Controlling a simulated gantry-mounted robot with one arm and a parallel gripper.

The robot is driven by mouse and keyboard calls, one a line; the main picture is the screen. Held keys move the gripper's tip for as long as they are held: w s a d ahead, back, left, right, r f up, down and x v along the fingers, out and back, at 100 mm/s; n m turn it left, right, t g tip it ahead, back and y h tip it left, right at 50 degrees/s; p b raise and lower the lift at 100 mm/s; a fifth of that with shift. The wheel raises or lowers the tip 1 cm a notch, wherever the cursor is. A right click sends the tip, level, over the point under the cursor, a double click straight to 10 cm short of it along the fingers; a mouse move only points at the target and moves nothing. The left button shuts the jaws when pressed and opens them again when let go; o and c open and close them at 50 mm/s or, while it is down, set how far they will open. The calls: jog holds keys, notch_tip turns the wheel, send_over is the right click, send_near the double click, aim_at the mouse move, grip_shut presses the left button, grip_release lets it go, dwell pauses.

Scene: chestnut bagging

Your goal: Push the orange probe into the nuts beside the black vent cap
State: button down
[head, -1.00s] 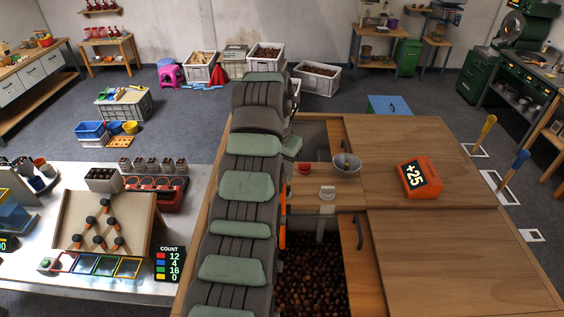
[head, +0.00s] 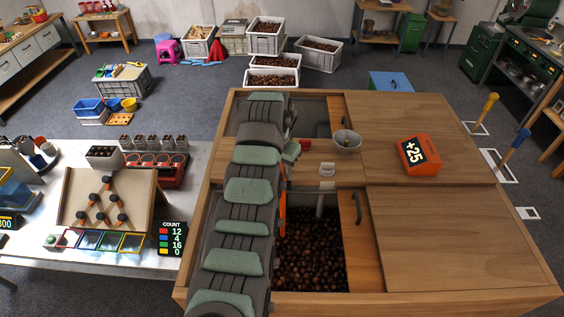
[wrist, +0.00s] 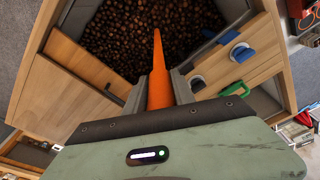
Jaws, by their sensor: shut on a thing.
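The orange probe (wrist: 160,75) points away from my gripper in the wrist view, its tapered tip over the nuts. My gripper (wrist: 160,92) is shut on the probe's thick end, a grey finger on each side. I cannot tell whether the tip touches the nuts. The brown nuts (wrist: 115,35) fill an open well; they also show in the head view (head: 312,255). There my arm covers the well's left side, and an orange strip (head: 282,215) shows beside it. I cannot make out the black vent cap for certain.
The wooden bench (head: 440,240) surrounds the well. A grey pipe (head: 320,204) is at the well's far edge.

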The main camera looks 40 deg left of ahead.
aim_at(282, 188)
notch_tip(282, 188, down, 9)
jog(key=shift+r+b, duration=0.15)
jog(key=shift+b, duration=0.5)
notch_tip(282, 188, down, 10)
jog(key=b, duration=0.7)
notch_tip(282, 188, down, 8)
jog(key=b, duration=0.7)
jog(key=shift+r, duration=0.15)
dwell(1.7)
jog(key=shift+r+p, duration=1.85)
jog(key=shift+r, duration=0.15)
jog(key=shift+s+d+f+p, duration=0.1)
jog(key=shift+s+d+p, duration=0.05)
jog(key=shift+p, duration=0.3)
